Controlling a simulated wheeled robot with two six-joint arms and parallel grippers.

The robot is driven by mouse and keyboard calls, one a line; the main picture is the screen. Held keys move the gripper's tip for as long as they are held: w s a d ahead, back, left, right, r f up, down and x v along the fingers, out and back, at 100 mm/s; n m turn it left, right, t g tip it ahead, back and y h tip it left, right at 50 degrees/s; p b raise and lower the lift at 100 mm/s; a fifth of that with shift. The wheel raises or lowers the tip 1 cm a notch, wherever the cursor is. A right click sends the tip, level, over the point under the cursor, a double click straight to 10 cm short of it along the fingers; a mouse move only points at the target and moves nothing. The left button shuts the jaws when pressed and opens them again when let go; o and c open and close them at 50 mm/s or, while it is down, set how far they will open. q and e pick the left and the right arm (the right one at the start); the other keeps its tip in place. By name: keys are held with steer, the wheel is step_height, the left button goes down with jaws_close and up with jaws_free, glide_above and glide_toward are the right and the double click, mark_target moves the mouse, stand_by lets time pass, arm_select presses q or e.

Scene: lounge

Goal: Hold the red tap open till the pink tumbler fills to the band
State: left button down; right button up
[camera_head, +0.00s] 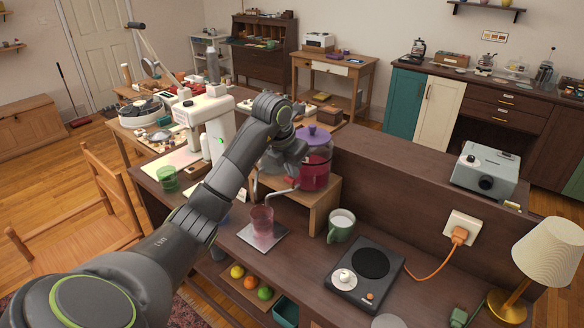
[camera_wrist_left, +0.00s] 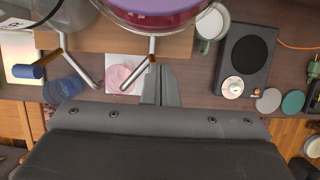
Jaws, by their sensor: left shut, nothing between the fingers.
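The pink tumbler (camera_head: 262,222) stands upright on a pale square mat (camera_head: 247,238) below a metal spout; it also shows in the wrist view (camera_wrist_left: 124,74). I cannot make out its band or level. The dispenser (camera_head: 315,172), with red liquid and a purple lid, stands on a wooden stand (camera_head: 327,203). Its metal tap (camera_wrist_left: 151,47) shows in the wrist view with a small orange-brown part; no clearly red handle shows. My left gripper (camera_wrist_left: 158,78) is shut and empty, its tips just beside that tap; contact is unclear. My right gripper is out of view.
Left of the tumbler are a second tap with a blue handle (camera_wrist_left: 27,71) and a blue tumbler (camera_wrist_left: 66,90). A green mug (camera_head: 341,228) and a black hotplate (camera_head: 345,294) stand to the right. Fruit (camera_head: 250,282) lies below the counter. A raised ledge runs behind.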

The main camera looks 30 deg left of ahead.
arm_select(q)
steer(key=shift+f, duration=0.25)
steer(key=shift+s+a+f+b, duration=0.1)
steer(key=shift+s+f+b, duration=0.35)
steer(key=shift+s+f, duration=0.3)
steer(key=shift+r, duration=0.1)
stand_by(6.9)
